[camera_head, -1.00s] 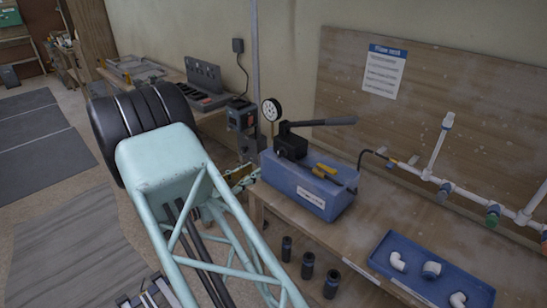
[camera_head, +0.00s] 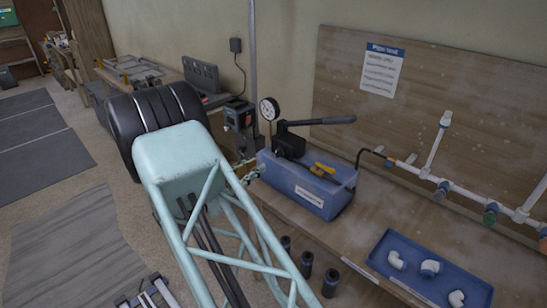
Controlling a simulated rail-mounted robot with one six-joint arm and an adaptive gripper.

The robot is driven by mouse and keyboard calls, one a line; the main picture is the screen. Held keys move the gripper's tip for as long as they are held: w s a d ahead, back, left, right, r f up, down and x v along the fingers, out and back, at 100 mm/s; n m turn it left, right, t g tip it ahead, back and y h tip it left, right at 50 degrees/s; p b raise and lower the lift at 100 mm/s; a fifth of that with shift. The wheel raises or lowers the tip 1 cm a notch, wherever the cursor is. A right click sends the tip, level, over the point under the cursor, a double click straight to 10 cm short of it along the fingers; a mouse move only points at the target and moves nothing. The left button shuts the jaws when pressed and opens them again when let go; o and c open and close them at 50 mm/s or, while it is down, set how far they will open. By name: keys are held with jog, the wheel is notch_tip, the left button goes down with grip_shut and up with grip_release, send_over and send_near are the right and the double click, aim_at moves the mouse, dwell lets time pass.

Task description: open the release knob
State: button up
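A blue test pump box (camera_head: 300,187) with a white label stands on the wooden bench. A black pump lever (camera_head: 320,122) rises from its black head (camera_head: 289,145) and points right. A yellow fitting (camera_head: 322,168) lies on top of the box towards the right; I cannot tell whether it is the release knob. A round white pressure gauge (camera_head: 269,109) stands behind the pump's left end. My pale teal arm fills the left and lower middle, left of the pump.
A blue tray (camera_head: 375,262) with white pipe fittings lies right of the pump. White pipework (camera_head: 470,195) runs along the board at right. Several dark cylindrical sockets (camera_head: 331,283) stand in front of the pump, low down. Bare bench lies between pump and tray.

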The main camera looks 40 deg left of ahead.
aim_at(276, 154)
jog(key=shift+w+d+b, duration=0.2)
jog(key=shift+w, duration=2.35)
jog(key=shift+w+d+b, duration=0.2)
jog(key=shift+w, duration=2.35)
grip_shut()
